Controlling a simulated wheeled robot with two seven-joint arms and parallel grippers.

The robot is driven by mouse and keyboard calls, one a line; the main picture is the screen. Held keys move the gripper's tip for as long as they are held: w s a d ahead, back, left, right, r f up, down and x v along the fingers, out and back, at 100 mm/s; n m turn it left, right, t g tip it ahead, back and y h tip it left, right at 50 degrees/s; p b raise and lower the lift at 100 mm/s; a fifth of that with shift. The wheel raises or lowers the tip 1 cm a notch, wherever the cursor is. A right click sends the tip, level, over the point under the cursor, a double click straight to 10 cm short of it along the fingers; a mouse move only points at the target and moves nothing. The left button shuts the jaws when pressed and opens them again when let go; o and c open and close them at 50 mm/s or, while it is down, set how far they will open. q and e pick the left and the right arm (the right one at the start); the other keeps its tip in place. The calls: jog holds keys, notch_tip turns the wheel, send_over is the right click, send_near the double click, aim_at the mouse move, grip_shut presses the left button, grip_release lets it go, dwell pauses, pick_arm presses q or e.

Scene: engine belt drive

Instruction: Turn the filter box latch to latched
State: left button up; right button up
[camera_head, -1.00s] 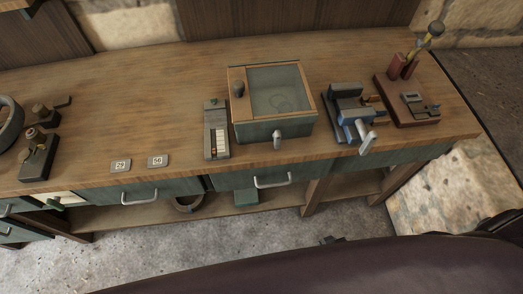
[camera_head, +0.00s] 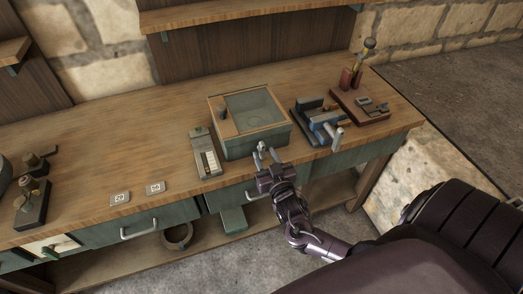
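The filter box (camera_head: 237,146) is a green box with a wooden-framed glass lid, standing on the workbench right of centre. Its small pale latch (camera_head: 262,146) is on the front face, near the top edge. My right gripper (camera_head: 266,159) is just in front of the latch, with its two fingers apart and pointing at the box. The latch shows between or just behind the fingertips; I cannot tell whether they touch it. The latch's exact angle is partly hidden by the fingers. My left gripper is not in view.
A narrow gauge block (camera_head: 205,155) lies to the left. Two number tags (camera_head: 155,188) lie further left. A drawer handle (camera_head: 139,229) juts from the bench front.

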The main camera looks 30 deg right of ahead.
jog(key=shift+x, duration=1.25)
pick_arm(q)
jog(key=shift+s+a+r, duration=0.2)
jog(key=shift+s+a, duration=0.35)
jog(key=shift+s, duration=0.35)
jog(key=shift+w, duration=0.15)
pick_arm(e)
jog(key=shift+c, duration=1)
grip_shut()
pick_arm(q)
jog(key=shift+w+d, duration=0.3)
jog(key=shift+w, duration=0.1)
